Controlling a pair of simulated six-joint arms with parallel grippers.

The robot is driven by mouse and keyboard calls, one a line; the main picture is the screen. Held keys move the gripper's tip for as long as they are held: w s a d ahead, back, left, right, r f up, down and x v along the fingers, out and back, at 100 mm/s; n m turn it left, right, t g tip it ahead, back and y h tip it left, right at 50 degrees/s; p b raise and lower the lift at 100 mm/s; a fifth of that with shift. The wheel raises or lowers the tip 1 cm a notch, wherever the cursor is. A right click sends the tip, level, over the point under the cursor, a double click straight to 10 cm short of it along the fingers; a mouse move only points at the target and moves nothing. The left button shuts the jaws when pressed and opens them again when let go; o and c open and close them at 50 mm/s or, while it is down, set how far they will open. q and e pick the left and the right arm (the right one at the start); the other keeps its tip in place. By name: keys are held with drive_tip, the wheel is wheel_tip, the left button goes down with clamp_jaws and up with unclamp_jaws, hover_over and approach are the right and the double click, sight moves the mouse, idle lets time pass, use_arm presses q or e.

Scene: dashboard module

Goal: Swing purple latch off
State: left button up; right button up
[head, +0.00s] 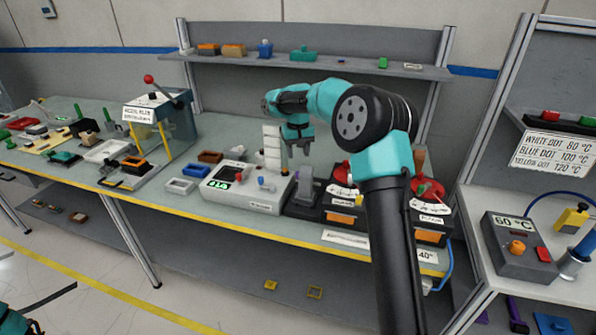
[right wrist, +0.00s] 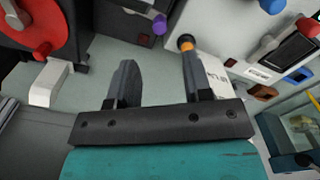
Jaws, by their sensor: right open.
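The purple latch shows in the right wrist view as a small purple piece (right wrist: 159,25) on the edge of a dark module, just beyond the gap between my fingers. I cannot pick it out in the head view, where my right arm covers part of that area. My right gripper (right wrist: 157,68) is open and empty, with its two dark fingers spread. In the head view my right gripper (head: 298,150) points down over the bench, above the gap between the white module and the dark modules. My left gripper is not in view.
A black knob with an orange band (right wrist: 186,43) is close to one fingertip. The white module (head: 248,188) stands left of the gripper. A red round part (right wrist: 35,28) and a white bracket (right wrist: 48,82) are on the other side. A shelf (head: 340,68) runs behind.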

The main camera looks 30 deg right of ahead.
wheel_tip(320, 180, down, 8)
drive_tip(key=shift+r, duration=0.1)
drive_tip(key=shift+c, duration=0.4)
clamp_jaws()
